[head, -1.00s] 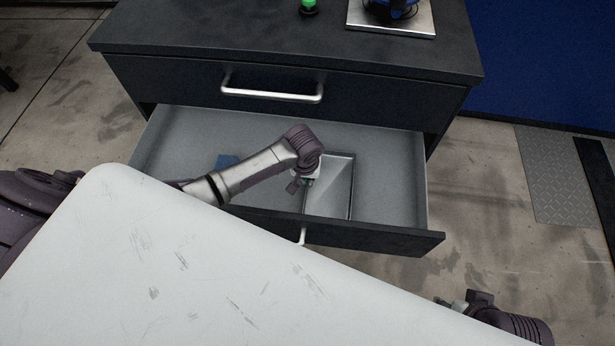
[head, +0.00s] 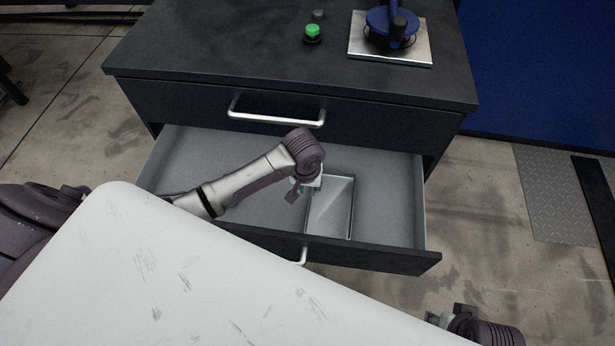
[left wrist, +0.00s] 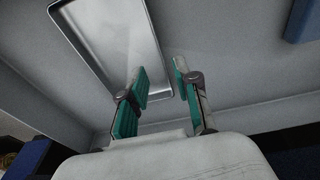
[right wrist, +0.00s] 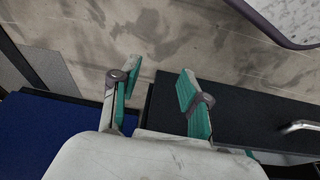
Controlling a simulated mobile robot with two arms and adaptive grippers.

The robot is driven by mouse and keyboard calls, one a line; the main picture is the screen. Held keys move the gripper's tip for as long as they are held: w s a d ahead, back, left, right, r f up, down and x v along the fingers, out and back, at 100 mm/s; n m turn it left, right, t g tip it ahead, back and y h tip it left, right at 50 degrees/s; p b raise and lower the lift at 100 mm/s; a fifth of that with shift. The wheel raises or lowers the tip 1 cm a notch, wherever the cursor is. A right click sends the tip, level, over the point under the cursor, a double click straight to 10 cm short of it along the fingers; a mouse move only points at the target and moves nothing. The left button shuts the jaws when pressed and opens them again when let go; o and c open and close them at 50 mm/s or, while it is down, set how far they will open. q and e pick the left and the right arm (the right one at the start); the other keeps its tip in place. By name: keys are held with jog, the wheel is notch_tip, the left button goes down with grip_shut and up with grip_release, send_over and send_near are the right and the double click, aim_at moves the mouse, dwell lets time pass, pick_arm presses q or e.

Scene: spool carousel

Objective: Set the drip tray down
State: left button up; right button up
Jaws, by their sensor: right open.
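The drip tray (head: 330,212), a shallow silver rectangular pan, lies in the open lower drawer (head: 395,190), right of the drawer's middle. In the left wrist view the tray (left wrist: 108,40) reaches from the top edge down to the fingers. My left gripper (head: 302,186) is at the tray's left side; its fingers (left wrist: 163,82) stand apart, with the tray's rim showing between them and no visible contact. My right gripper (head: 448,316) is open and empty, low at the right beyond the white surface; its fingers are wide apart in the right wrist view (right wrist: 155,90).
A blue object (left wrist: 303,20) lies in the drawer; my arm hides it in the head view. A green button (head: 312,32) and a blue device on a metal plate (head: 365,48) are on the cabinet top (head: 225,45). The drawer is bare right of the tray.

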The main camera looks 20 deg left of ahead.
pick_arm(q)
jog(key=shift+s+r+p, duration=0.15)
jog(key=shift+r+p, duration=0.1)
jog(key=shift+r, duration=0.7)
jog(key=shift+s+r+p, duration=0.1)
jog(key=shift+r+p, duration=0.15)
jog(key=shift+r, duration=0.65)
pick_arm(e)
jog(key=shift+s+x, duration=0.25)
jog(key=shift+x, duration=0.95)
jog(key=shift+s+x, duration=0.25)
jog(key=shift+x, duration=1)
jog(key=shift+f, duration=0.1)
